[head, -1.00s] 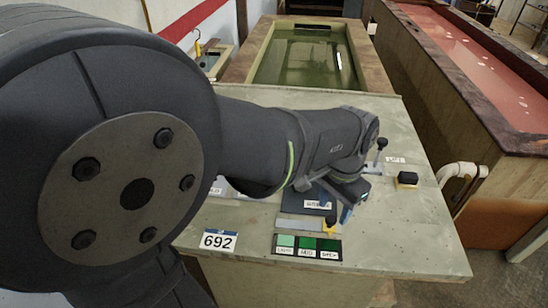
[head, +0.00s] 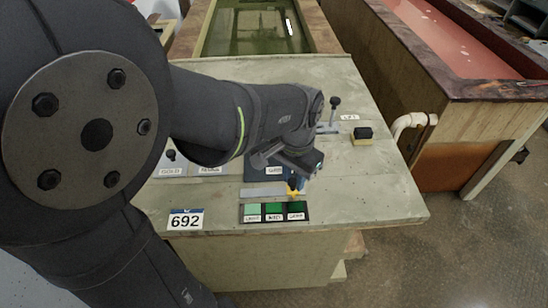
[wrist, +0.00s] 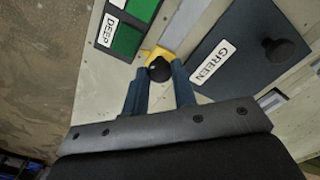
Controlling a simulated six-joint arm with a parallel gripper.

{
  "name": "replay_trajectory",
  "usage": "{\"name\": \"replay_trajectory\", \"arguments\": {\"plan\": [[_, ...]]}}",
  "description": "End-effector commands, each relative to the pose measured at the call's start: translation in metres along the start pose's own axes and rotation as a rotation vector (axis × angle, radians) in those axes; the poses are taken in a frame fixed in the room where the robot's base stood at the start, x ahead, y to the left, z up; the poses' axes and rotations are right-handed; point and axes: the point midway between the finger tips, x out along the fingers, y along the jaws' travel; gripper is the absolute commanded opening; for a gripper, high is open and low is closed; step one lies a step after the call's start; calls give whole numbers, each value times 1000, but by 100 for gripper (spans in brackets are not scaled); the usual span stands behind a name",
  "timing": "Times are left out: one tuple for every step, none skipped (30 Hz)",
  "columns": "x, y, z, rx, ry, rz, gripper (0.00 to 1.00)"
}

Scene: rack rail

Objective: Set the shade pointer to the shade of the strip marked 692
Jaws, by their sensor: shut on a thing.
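The shade pointer (head: 293,187) is a small yellow slider with a black knob on a pale slot (head: 262,192). It stands behind the darkest, right-hand patch of the shade chart (head: 274,219), which has light, middle and dark green patches. In the wrist view the pointer (wrist: 157,53) is beside the patch labelled DEEP (wrist: 127,42). My gripper (head: 298,179) is over the pointer; in the wrist view its blue-grey fingers (wrist: 160,74) are shut on the black knob. The white tag marked 692 (head: 185,219) is at the bench's front left; no dyed strip is clearly visible with it.
A dark panel labelled GREEN (wrist: 245,45) with a black knob lies beside the pointer. Vats of green (head: 245,30) and red liquid (head: 440,35) are behind.

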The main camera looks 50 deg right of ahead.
Motion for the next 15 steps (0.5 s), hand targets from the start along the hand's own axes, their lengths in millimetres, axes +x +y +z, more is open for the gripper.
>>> {"name": "replay_trajectory", "arguments": {"plan": [[0,-3,3,-2,0,-1,0],[0,-6,5,-2,0,-1,0],[0,-10,9,-4,0,-1,0],[0,-14,12,-5,0,-1,0],[0,-17,16,-4,0,-1,0],[0,-22,20,-5,1,-1,0],[0,-25,23,-4,1,-2,0],[0,-27,26,-4,1,-2,0],[0,-30,29,-4,1,-2,0],[0,-32,31,-3,1,-2,0],[0,-33,32,-2,1,-2,0],[0,-35,34,-1,1,-2,0],[0,-35,34,-1,1,-2,0],[0,-36,34,-1,1,-2,0],[0,-36,35,0,1,-2,0]]}}
